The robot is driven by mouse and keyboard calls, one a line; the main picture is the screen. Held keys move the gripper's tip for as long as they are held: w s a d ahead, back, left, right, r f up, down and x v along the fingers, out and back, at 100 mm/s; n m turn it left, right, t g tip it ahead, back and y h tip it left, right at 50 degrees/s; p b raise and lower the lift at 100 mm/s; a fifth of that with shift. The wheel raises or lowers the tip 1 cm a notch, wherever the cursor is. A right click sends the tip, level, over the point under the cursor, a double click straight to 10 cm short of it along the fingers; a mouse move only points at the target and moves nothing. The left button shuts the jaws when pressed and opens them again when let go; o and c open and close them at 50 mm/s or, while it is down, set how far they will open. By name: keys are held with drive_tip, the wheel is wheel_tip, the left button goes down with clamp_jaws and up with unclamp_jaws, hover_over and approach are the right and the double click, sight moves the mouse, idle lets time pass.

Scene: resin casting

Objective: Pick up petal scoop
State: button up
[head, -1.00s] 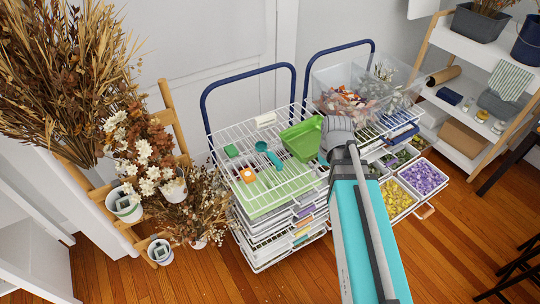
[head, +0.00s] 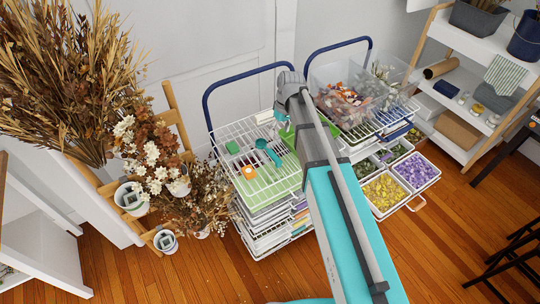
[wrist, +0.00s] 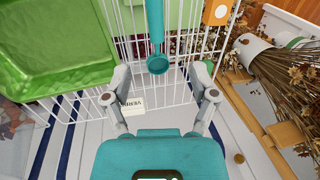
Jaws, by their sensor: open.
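The teal petal scoop (head: 266,152) lies on the white wire rack (head: 262,197), its round bowl toward the back and its handle toward the front right. In the wrist view the scoop (wrist: 157,64) shows at top centre, bowl nearest me, handle running up out of the frame. My gripper (wrist: 161,82) is open and empty, with one finger on each side of the bowl's line in the picture. The scoop appears beyond the fingertips; I cannot tell the exact gap.
A green tray (wrist: 55,45) lies beside the scoop, mostly behind my arm in the head view. An orange item (head: 248,172), a green block (head: 232,147) and a white label (head: 264,117) are also on the rack. Dried flowers (head: 148,165) stand left; a clear bin (head: 345,98) stands right.

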sight(275, 155)
drive_tip(key=shift+f, duration=0.2)
drive_tip(key=f+b, duration=0.2)
drive_tip(key=a+f+b, duration=0.1)
drive_tip(key=f+b, duration=0.2)
drive_tip(key=s+f+b, duration=0.1)
drive_tip(key=f+b, duration=0.2)
drive_tip(key=shift+a, duration=0.15)
idle(0.4)
drive_tip(key=shift+f+b, duration=0.15)
drive_tip(key=shift+b, duration=0.2)
wheel_tip(275, 155, down, 3)
drive_tip(key=b, duration=0.3)
drive_tip(key=shift+s, duration=0.15)
drive_tip(key=shift+s+a+f+b, duration=0.1)
drive_tip(key=shift+f+b, duration=0.85)
drive_tip(key=shift+f, duration=0.05)
clamp_jaws()
